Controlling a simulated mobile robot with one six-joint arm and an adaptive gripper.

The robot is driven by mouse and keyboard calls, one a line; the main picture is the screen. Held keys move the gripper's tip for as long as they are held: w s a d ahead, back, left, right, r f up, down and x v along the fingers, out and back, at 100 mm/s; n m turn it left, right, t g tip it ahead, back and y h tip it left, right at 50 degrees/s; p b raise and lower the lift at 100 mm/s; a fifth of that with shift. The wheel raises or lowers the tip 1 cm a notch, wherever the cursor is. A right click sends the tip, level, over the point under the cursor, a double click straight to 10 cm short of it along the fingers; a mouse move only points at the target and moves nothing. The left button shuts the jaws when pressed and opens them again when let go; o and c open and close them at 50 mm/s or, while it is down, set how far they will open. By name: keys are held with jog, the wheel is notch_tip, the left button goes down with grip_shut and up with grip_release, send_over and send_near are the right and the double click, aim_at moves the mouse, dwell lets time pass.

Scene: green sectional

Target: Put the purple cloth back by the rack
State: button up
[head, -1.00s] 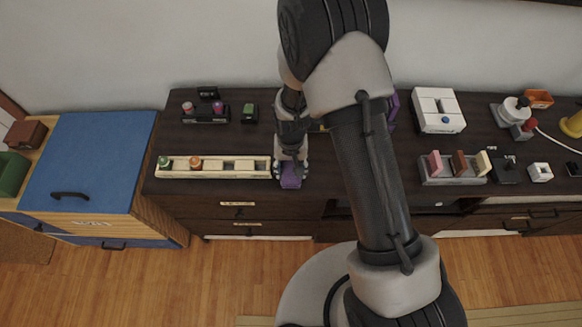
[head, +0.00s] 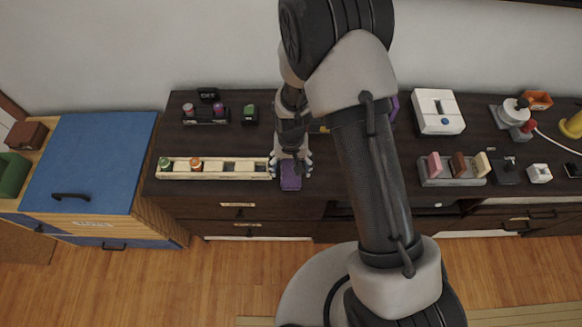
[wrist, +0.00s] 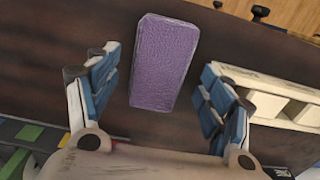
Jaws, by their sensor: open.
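The purple cloth (head: 290,177) is a folded block lying on the dark cabinet top, just right of the long cream rack (head: 214,168). It also shows in the wrist view (wrist: 163,62), between and beyond the fingertips. My gripper (head: 290,164) is over the cloth's far end in the head view. Its fingers (wrist: 160,95) are spread open on both sides, with visible gaps to the cloth. The rack has several compartments, with a green-topped and an orange-topped item at its left. The rack's near part shows at right in the wrist view (wrist: 275,97).
A dark holder (head: 205,112) with small items stands behind the rack, beside a green item (head: 250,113). A grey holder (head: 452,170) with upright blocks and a white box (head: 437,110) are at right. The cabinet's front edge lies close to the cloth.

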notch_tip(320, 180, up, 11)
jog(key=p, duration=0.3)
notch_tip(320, 180, up, 11)
jog(key=t, duration=0.1)
send_over(291, 171)
jog(key=d, duration=0.3)
jog(key=s+d+r+t, duration=0.1)
jog(key=s+d+r, duration=0.3)
jog(key=r, duration=0.4)
jog(key=s+d+r+t, duration=0.1)
jog(key=s+d+r, duration=0.1)
jog(key=s+r, duration=0.3)
jog(key=s+d+r+t, duration=0.1)
jog(key=s+d+r, duration=0.2)
jog(key=s, duration=0.7)
jog(key=shift+s+d+r+t, duration=0.25)
jog(key=shift+d+r+t, duration=0.1)
jog(key=shift+r, duration=0.6)
jog(key=shift+c, duration=0.5)
